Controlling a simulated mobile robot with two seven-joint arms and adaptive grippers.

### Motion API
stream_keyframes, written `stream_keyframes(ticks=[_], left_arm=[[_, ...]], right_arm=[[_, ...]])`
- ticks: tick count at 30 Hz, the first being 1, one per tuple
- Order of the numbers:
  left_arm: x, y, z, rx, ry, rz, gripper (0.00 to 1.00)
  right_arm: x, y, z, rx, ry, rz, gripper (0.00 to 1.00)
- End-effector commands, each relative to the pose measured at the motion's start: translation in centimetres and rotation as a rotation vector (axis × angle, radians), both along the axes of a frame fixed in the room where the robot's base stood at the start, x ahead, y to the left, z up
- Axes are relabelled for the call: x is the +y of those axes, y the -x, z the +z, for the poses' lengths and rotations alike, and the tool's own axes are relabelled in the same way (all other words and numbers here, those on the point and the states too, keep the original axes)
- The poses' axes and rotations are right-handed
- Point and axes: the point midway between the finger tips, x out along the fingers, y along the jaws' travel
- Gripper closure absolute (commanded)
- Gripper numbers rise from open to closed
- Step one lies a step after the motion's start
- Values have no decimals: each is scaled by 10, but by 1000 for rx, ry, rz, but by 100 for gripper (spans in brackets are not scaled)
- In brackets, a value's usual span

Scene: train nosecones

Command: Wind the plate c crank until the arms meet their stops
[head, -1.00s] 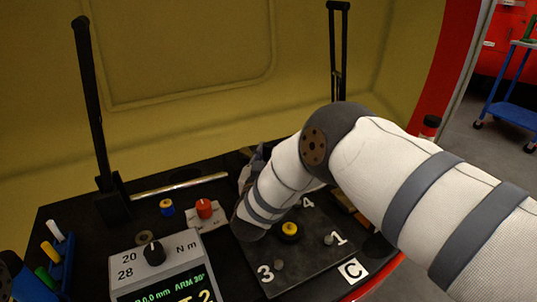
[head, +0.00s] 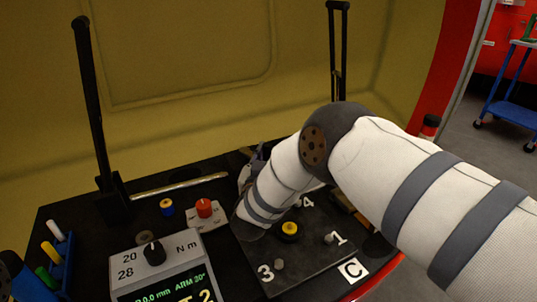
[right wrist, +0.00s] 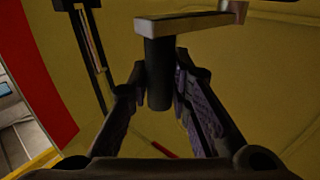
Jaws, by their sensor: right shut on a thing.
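Plate C (head: 300,262) is a dark square plate with a white C label (head: 353,270), a yellow centre knob (head: 289,229) and numbered studs; my right forearm covers its far left corner. My right gripper (head: 254,163) is mostly hidden behind that forearm in the head view. In the right wrist view its fingers (right wrist: 158,88) are shut on the dark crank handle (right wrist: 158,75), which hangs from a grey crank bar (right wrist: 190,24). Two tall black arms stand upright, one at the left (head: 90,100) and one at the back right (head: 337,60). My left gripper is not in view.
A grey meter (head: 185,262) with a dial and a partly cropped screen stands at the front. A yellow wall closes the back.

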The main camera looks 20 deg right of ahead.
Motion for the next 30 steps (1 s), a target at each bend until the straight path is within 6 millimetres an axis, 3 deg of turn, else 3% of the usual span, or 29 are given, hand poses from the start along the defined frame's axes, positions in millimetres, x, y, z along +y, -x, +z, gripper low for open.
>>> stream_keyframes(ticks=[1,24,25,27,30], left_arm=[[0,0,0,0,0,0,45],[0,0,0,0,0,0,45],[0,0,0,0,0,0,45],[0,0,0,1,0,0,45],[0,0,0,0,0,0,45]], right_arm=[[12,-1,-2,5,-7,27,100],[12,-1,-2,6,-6,27,100],[12,-1,-2,6,-6,27,79],[12,-1,-2,6,-6,27,63],[11,0,-2,5,-6,24,60]])
